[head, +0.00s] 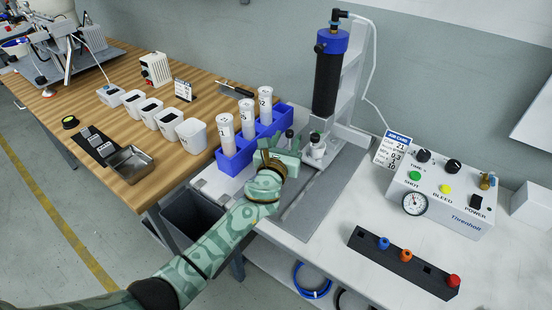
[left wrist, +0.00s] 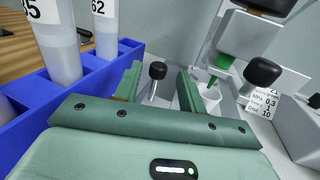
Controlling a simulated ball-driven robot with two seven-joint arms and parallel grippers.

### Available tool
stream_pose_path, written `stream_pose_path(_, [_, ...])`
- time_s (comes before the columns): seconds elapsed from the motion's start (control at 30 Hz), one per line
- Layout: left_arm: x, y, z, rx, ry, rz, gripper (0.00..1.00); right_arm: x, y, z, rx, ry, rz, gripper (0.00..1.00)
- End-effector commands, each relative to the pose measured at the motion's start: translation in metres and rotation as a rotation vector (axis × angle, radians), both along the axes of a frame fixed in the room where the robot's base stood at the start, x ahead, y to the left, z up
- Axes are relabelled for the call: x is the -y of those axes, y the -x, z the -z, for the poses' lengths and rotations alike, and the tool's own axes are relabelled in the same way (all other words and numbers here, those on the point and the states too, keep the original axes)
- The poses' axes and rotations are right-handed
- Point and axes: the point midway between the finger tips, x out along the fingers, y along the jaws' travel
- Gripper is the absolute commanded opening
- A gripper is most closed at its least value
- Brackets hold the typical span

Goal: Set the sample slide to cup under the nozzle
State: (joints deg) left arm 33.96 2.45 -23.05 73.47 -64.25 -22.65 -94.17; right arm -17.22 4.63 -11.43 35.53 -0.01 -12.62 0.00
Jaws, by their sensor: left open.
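My left gripper (head: 281,150) is open over the fixture at the foot of the dispenser. In the left wrist view its fingers (left wrist: 158,92) stand either side of a black knob (left wrist: 157,70) on a pale stem, apart from it. The knob (head: 290,133) also shows in the head view. A second black knob (left wrist: 262,72) stands to the right. A green nozzle (left wrist: 221,64) points down just above a small white cup (left wrist: 211,98). The black dispenser barrel (head: 326,80) with a blue cap is above. The slide's body is mostly hidden by the gripper.
A blue rack (head: 236,163) with tall white tubes stands close left of my gripper. A control box (head: 440,190) with buttons and a gauge, and a black strip (head: 404,262) with coloured pieces, are at the right. White bins (head: 191,134) stand on the wooden bench.

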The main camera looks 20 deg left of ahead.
Motion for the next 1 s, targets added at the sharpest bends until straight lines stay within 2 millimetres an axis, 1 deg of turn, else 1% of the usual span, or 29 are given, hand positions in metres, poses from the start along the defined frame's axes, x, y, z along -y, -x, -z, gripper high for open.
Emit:
stream_pose_path(0.03, [0.0, 0.015, -0.008, 0.003, -0.001, 0.001, 0.41, 0.0, -0.005, -0.01, 0.013, 0.0, 0.0, 0.42])
stream_pose_path(0.2, [-0.002, 0.062, -0.006, 0.003, 0.0, 0.001, 0.41, 0.0, -0.012, -0.024, 0.027, -0.001, 0.0, 0.42])
stream_pose_path(0.3, [-0.002, 0.085, -0.004, 0.002, -0.001, 0.001, 0.41, 0.0, -0.014, -0.028, 0.033, 0.0, 0.0, 0.42])
stream_pose_path(0.43, [-0.003, 0.107, -0.002, 0.001, 0.001, 0.001, 0.41, 0.0, -0.015, -0.032, 0.037, -0.001, 0.0, 0.42])
stream_pose_path(0.5, [-0.003, 0.114, -0.002, 0.001, -0.001, 0.0, 0.41, -0.001, -0.016, -0.032, 0.038, -0.001, 0.0, 0.42])
stream_pose_path(0.6, [-0.003, 0.119, -0.002, 0.001, 0.0, 0.001, 0.41, -0.001, -0.016, -0.033, 0.038, -0.001, 0.0, 0.42])
stream_pose_path(1.0, [-0.003, 0.12, -0.001, 0.001, 0.0, 0.001, 0.41, -0.001, -0.016, -0.033, 0.038, -0.002, 0.0, 0.42])
